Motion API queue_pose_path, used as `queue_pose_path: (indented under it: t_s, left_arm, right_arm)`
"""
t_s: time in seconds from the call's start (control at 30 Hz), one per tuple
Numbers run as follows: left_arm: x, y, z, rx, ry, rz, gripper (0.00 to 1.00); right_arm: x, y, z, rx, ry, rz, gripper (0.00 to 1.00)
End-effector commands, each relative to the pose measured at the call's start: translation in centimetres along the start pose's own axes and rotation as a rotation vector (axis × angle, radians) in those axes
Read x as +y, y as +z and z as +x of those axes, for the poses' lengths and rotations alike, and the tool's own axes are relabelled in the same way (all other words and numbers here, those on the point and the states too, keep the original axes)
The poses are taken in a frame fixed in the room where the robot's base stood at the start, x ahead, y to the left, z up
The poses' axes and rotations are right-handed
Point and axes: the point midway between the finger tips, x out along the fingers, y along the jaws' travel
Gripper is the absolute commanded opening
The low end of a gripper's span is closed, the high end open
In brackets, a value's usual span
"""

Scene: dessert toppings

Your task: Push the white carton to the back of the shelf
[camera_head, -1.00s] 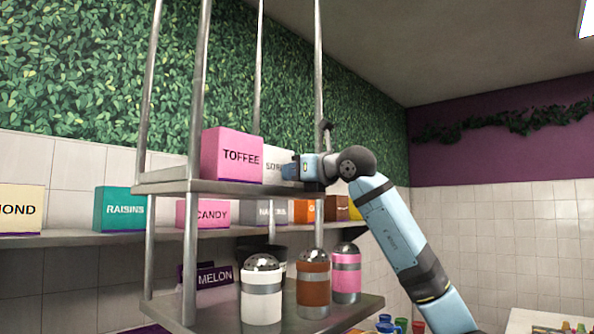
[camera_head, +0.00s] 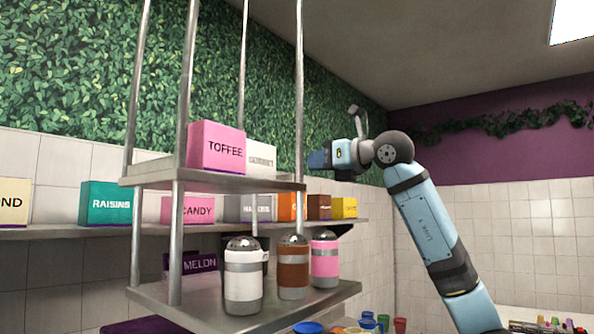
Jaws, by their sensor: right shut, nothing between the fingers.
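The white carton (camera_head: 262,158) stands on the upper metal shelf (camera_head: 160,179), just right of and partly behind a pink TOFFEE box (camera_head: 216,147). Its lettered face shows in part and its left side is hidden. My right gripper (camera_head: 317,160) is to the right of the carton, outside the shelf's right post, apart from the carton. It is shut and holds nothing. My left gripper is not in view.
The metal posts (camera_head: 299,90) frame the shelf. White, brown and pink shakers (camera_head: 243,275) stand on the lower shelf. A wall shelf behind bears several boxes, including teal RAISINS (camera_head: 105,203). Open air lies right of the rack.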

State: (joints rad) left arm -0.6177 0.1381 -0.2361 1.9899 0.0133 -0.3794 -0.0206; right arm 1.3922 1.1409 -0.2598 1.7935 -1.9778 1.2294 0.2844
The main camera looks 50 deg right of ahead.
Motion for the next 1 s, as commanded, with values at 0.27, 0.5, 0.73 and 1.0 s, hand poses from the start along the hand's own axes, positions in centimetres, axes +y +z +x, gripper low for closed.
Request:
queue_pose_path:
  t_s: [0.27, 0.5, 0.73, 1.0]
  left_arm:
    - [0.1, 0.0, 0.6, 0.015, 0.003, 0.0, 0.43]
    - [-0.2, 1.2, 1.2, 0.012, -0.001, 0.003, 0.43]
    - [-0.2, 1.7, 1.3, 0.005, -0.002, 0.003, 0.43]
    - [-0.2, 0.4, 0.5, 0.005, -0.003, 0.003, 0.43]
  right_arm:
    - [0.3, 0.3, -2.4, -0.003, -0.001, 0.0, 0.0]
    - [2.4, 2.6, -2.0, -0.007, -0.025, 0.001, 0.0]
    - [3.3, 3.9, -1.4, -0.003, -0.044, -0.001, 0.0]
    - [3.1, 4.1, 3.1, 0.0, -0.043, 0.001, 0.0]
